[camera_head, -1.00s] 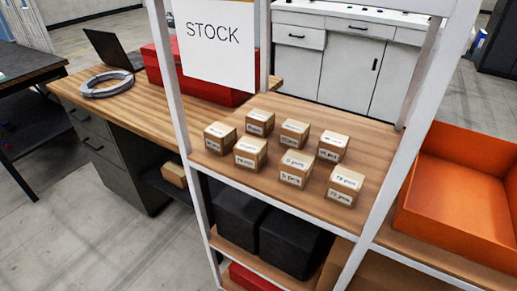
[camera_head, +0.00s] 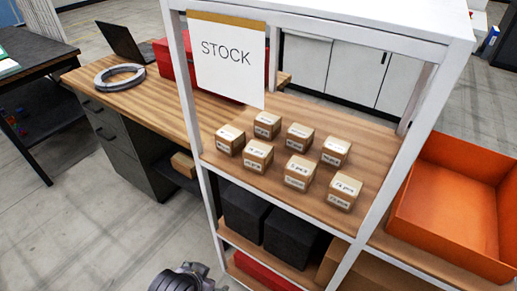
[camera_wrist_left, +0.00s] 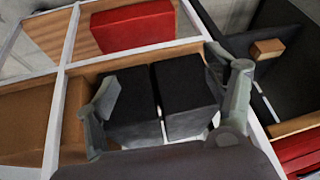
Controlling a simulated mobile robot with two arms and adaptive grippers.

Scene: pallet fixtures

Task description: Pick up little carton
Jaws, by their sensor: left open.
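Several little cartons (camera_head: 299,172) stand in two rows on the upper wooden shelf (camera_head: 365,140) of a white rack. They are brown with white labels on their fronts. The nearest right one (camera_head: 344,191) is close to the shelf's front edge. My left gripper (camera_head: 187,278) shows only in part at the bottom of the head view, in front of the rack and well below the cartons. In the left wrist view my left gripper (camera_wrist_left: 165,78) is open and empty, its fingers spread before two black bins (camera_wrist_left: 160,95). No little carton from the upper shelf is recognisable there. My right gripper is not in view.
A STOCK sign (camera_head: 227,55) hangs at the rack's upper left, and white posts (camera_head: 375,215) frame the shelf. An orange bin (camera_head: 450,200) is at right. A wooden desk (camera_head: 150,100) with a grey coil (camera_head: 119,75) stands at left.

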